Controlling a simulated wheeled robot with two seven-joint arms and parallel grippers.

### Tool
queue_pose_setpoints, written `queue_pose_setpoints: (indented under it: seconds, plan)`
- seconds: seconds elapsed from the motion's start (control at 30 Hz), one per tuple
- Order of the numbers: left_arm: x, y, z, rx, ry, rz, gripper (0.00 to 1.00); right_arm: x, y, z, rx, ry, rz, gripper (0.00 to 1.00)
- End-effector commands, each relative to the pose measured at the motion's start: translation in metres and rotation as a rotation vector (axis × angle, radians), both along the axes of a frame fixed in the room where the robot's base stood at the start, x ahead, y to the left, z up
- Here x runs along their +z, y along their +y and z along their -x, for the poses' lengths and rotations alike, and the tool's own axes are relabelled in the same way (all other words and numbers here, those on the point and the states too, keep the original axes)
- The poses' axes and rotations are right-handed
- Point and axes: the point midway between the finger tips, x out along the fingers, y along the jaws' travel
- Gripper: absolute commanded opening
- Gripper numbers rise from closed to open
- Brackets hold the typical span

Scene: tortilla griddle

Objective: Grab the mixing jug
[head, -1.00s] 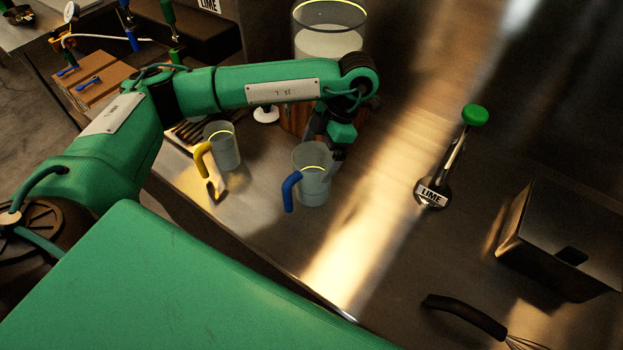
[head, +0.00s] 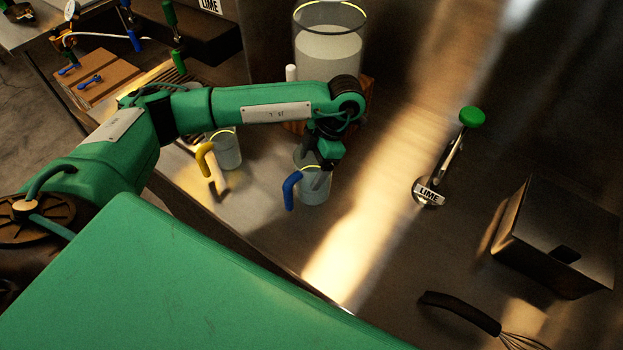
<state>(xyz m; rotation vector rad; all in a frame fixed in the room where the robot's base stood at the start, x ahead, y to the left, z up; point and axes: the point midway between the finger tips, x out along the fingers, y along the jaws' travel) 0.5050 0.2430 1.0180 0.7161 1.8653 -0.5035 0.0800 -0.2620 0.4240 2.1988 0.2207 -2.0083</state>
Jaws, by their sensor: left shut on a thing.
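A clear jug with a blue handle (head: 314,190) stands upright on the steel counter. My left gripper (head: 322,172) points down at its rim from above and is shut on it; the fingertips overlap the jug's rim and are partly hard to make out. A second clear jug with a yellow handle (head: 228,152) stands to the left, partly behind my left arm. The frames do not show a label telling which one is the mixing jug. My right gripper is not in view.
A large glass container of pale liquid (head: 329,50) stands behind my arm. The counter right of the blue-handled jug is clear.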

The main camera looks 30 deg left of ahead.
Motion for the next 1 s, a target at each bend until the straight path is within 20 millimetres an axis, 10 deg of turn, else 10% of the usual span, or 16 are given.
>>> queue_pose_setpoints:
  seconds: [0.47,1.0]
  plan:
    - [0.009,0.000,-0.001,-0.001,-0.002,0.002,0.30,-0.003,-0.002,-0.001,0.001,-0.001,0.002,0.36]
    - [0.097,0.000,-0.001,0.000,-0.007,-0.001,0.30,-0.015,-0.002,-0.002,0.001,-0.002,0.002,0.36]
